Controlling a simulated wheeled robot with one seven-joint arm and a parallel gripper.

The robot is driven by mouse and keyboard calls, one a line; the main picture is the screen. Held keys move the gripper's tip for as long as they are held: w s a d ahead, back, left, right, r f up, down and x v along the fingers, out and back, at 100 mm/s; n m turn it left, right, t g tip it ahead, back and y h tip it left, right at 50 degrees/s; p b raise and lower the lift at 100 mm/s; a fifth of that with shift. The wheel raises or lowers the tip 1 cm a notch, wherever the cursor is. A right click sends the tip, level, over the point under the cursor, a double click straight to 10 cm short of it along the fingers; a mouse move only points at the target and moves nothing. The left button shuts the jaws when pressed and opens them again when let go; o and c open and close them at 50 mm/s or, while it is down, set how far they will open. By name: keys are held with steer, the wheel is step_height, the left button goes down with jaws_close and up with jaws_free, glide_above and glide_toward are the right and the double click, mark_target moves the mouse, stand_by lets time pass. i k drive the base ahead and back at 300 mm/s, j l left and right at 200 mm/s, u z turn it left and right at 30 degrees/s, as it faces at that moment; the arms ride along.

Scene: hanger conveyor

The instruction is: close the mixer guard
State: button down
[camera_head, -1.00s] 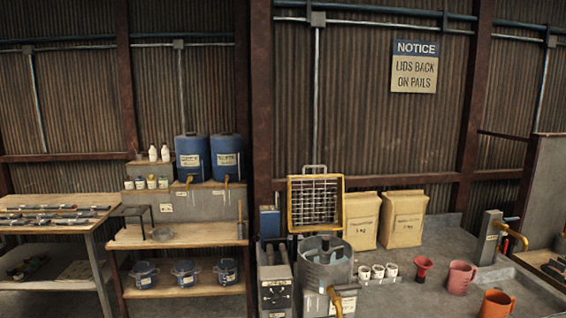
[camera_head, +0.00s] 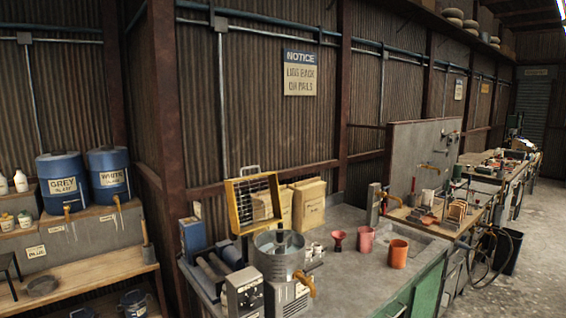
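The mixer guard (camera_head: 240,206) is a yellow-framed wire grid. It stands raised, tilted up at the back of the mixer, with a pale handle at its top edge. The mixer bowl (camera_head: 272,266) is a grey metal drum below it, open at the top, with a mixing shaft showing inside. An orange-yellow tap or lever (camera_head: 306,284) sticks out at its right side. A grey control box (camera_head: 243,292) stands in front and to the left. My gripper is not in view.
Paper sacks (camera_head: 309,205) stand behind the mixer. Blue drums (camera_head: 63,184) sit on a shelf at left. Concrete floor (camera_head: 520,270) is clear at far right.

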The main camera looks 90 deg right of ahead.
mark_target(272, 176)
steer(key=i+l+z, duration=0.5)
steer(key=i+z, duration=0.3)
steer(key=i, duration=0.2)
steer(key=i+z, duration=0.4)
steer(key=i+j+z, duration=0.2)
steer(key=i+z, duration=0.15)
steer(key=i, duration=0.25)
steer(key=i+z, duration=0.8)
steer(key=i+j+z, duration=0.35)
steer(key=i+l, duration=0.1)
